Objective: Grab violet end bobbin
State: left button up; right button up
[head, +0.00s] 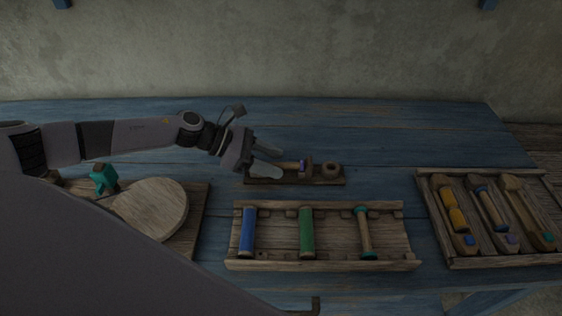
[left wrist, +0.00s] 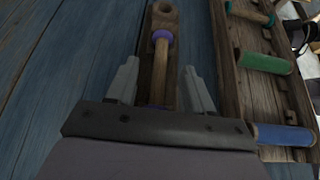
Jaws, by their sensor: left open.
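The violet-ended bobbin (head: 290,167) lies in a small dark wooden holder (head: 320,181) behind the middle tray. In the left wrist view the bobbin (left wrist: 161,58) shows a bare wooden shaft with violet ends, one near the holder's round end. My left gripper (head: 267,162) is over the left part of the holder. In the left wrist view its two fingers are apart, one on each side of the bobbin, and nothing is clamped. The bobbin's near end is partly hidden by the gripper body. My right gripper is not in view.
A tray (head: 337,260) in front holds blue, green and teal-ended bobbins. A crate (head: 427,205) at the right holds several wooden shuttles. A round wooden disc (head: 150,208) and a teal object (head: 103,178) are at the left. The blue table behind the holder is clear.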

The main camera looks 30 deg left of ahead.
pick_arm(q)
jog(key=shift+w+d+f, duration=0.15)
jog(key=shift+d+f, duration=0.05)
jog(key=shift+d, duration=0.15)
grip_shut()
